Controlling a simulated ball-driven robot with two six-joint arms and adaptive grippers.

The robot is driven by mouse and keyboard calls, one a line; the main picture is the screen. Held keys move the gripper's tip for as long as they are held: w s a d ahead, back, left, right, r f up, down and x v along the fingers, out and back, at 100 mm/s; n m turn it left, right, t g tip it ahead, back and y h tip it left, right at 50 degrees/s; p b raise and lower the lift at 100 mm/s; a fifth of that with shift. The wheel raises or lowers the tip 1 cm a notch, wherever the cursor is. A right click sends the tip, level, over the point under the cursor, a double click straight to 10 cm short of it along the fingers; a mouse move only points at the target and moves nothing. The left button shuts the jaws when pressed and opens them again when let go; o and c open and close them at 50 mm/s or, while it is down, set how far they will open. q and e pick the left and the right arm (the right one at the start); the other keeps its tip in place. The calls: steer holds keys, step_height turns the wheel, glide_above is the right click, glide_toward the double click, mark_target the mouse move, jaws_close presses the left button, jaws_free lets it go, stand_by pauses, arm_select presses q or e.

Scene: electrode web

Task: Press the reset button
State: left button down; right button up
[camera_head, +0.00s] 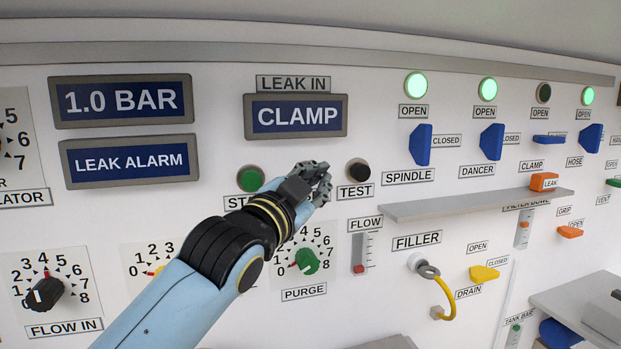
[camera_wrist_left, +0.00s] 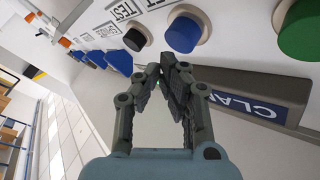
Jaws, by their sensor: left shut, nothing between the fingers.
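My left gripper (camera_head: 318,178) is shut and empty, in front of the panel between the green START button (camera_head: 250,179) and the black TEST button (camera_head: 357,171). It hides that part of the row in the head view. The left wrist view shows a blue button (camera_wrist_left: 184,33) there, between the black button (camera_wrist_left: 137,38) and the green one (camera_wrist_left: 302,30). No RESET label is readable; the blue button's label is cut off. The shut fingertips (camera_wrist_left: 167,68) appear just beside the blue button; I cannot tell whether they touch it. My right gripper is not in view.
The CLAMP display (camera_head: 296,117) is above the button row. The PURGE knob (camera_head: 306,261) and FLOW slider (camera_head: 359,268) lie below. A grey shelf (camera_head: 470,205) juts out to the right. Blue levers (camera_head: 421,145) stand at upper right.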

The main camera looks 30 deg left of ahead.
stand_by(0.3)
arm_select(q)
steer(key=shift+w+a, duration=0.1)
steer(key=shift+w+a, duration=0.2)
steer(key=shift+a, duration=0.05)
stand_by(0.6)
steer(key=shift+w+a, duration=0.5)
steer(key=shift+a, duration=0.05)
stand_by(0.8)
stand_by(0.3)
steer(key=shift+s+d+p, duration=0.55)
steer(key=shift+s+d, duration=0.3)
steer(key=shift+d, duration=0.1)
